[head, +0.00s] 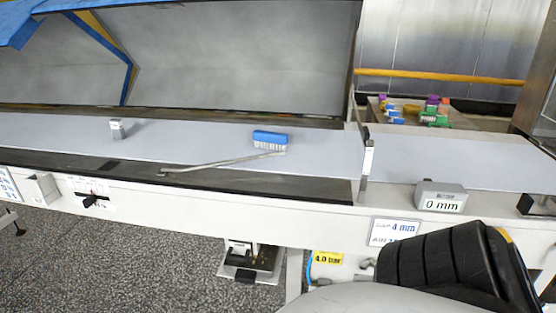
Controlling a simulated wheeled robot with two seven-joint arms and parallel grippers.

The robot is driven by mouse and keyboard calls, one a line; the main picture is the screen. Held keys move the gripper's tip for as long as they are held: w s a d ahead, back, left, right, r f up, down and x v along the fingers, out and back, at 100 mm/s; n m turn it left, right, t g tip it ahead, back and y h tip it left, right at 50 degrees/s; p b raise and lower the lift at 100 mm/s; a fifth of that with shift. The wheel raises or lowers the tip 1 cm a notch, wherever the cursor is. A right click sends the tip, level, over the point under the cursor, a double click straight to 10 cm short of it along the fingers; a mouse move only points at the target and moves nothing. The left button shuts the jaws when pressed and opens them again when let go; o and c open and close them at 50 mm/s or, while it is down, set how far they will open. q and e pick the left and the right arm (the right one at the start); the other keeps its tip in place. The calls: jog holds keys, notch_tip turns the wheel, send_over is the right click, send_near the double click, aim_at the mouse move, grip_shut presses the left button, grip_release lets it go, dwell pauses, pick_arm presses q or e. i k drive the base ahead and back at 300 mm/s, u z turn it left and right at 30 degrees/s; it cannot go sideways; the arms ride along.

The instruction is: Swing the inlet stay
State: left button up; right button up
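A thin metal rod (225,162), which looks like the stay, lies slanted along the near edge of the grey belt (70,132). Its left end is at the near rail and its right end is close under a blue brush (270,138) with white bristles; I cannot tell whether they touch. A large grey hood panel (235,50) stands raised behind the belt. An upright metal post (366,168) with a white label stands at the right of the hood. Neither of my grippers shows; a black ribbed part of mine fills the lower right.
A small grey block (117,128) sits on the belt at left. A grey display box reading 0 mm (441,197) is on the front rail at right. A black lever (93,200) is on the front panel. Several coloured items (434,112) lie behind the belt. Speckled floor (120,260) is open at lower left.

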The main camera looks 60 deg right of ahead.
aim_at(220, 163)
jog(key=z, duration=0.1)
jog(key=i, duration=0.6)
jog(key=z, duration=0.7)
